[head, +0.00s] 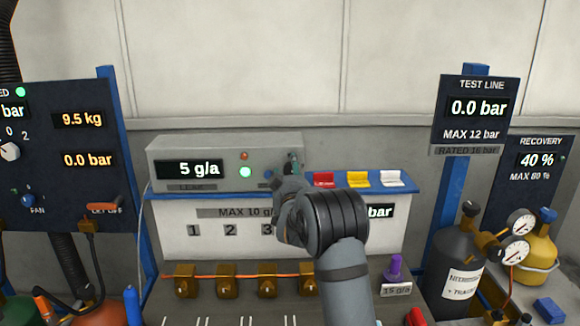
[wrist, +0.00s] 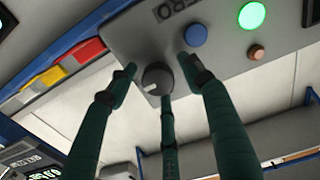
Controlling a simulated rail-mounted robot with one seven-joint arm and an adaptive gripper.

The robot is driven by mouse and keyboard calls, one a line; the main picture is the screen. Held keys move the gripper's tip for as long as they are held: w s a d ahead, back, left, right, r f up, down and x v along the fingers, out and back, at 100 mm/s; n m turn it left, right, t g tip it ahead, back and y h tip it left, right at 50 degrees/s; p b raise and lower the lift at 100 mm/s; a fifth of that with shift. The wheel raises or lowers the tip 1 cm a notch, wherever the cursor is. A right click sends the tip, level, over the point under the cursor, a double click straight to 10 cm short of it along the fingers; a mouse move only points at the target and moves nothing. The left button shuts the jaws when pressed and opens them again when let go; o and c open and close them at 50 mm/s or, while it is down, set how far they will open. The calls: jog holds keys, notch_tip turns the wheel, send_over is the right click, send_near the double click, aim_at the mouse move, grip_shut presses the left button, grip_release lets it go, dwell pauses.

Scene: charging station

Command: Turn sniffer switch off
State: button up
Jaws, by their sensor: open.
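The grey box (head: 222,155) with the "5 g/a" display (head: 187,169) stands on the bench, its green lamp (head: 245,172) lit. On its face in the wrist view is a dark rotary switch (wrist: 157,78) with a pale mark; I cannot read any on/off label for it. My gripper (head: 292,166) is at the right end of this face and hides the switch in the head view. In the wrist view, my gripper (wrist: 158,66) is open, with its green fingers spread around the switch. I cannot tell if they touch it.
Beside the switch are a blue button (wrist: 196,35), the lit green lamp (wrist: 252,15) and a small orange-brown lamp (wrist: 256,52). Red (head: 323,180), yellow (head: 358,179) and white (head: 392,179) switches sit close to the right. A purple knob (head: 395,268) stands lower right.

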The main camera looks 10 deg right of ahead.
jog(key=shift+w, duration=0.1)
jog(key=shift+c, duration=0.9)
jog(key=c, duration=0.9)
jog(key=shift+r+n+b, duration=0.1)
jog(key=shift+n+b, duration=0.5)
jog(key=shift+b, duration=0.15)
jog(key=shift+c, duration=0.4)
jog(key=n+b, duration=0.2)
jog(key=n, duration=0.1)
jog(key=shift+b, duration=0.35)
jog(key=n+b, duration=0.2)
jog(key=n, duration=0.2)
jog(key=shift+a+n, duration=0.15)
jog(key=shift+n, duration=0.15)
jog(key=n+b, duration=0.1)
jog(key=n, duration=0.3)
jog(key=shift+b, duration=0.4)
jog(key=n+b, duration=0.1)
jog(key=n, duration=0.4)
jog(key=shift+n, duration=0.3)
